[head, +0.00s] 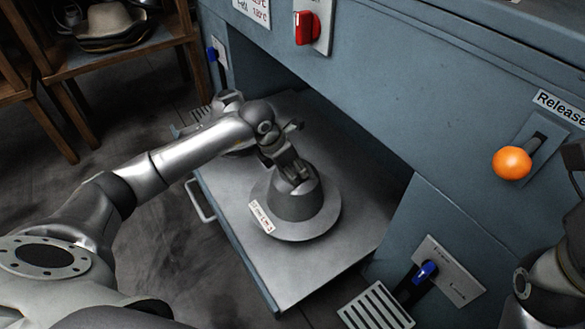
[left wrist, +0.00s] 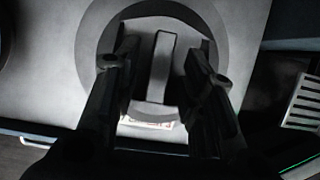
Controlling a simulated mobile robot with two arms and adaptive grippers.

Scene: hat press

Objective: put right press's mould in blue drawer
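A grey metal hat-shaped mould (head: 318,222) with a wide round brim and a small label stands upright on the pulled-out tray (head: 275,277) of the blue press. In the left wrist view a pale handle bar (left wrist: 161,68) crosses the mould's top. My left gripper (head: 293,174) is over the mould's crown, its fingers open on either side of the bar (left wrist: 160,88), with gaps visible on both sides. The fingers partly hide the crown. Only part of my right arm shows at the right edge. No blue drawer can be clearly identified apart from this blue-sided tray.
The press body (head: 380,85) rises behind the tray. It carries a red switch (head: 306,28), an orange-knobbed release lever (head: 511,163) and a blue-knobbed lock lever (head: 426,271). A wooden shelf with hats (head: 108,22) stands at upper left. Dark floor is open at left.

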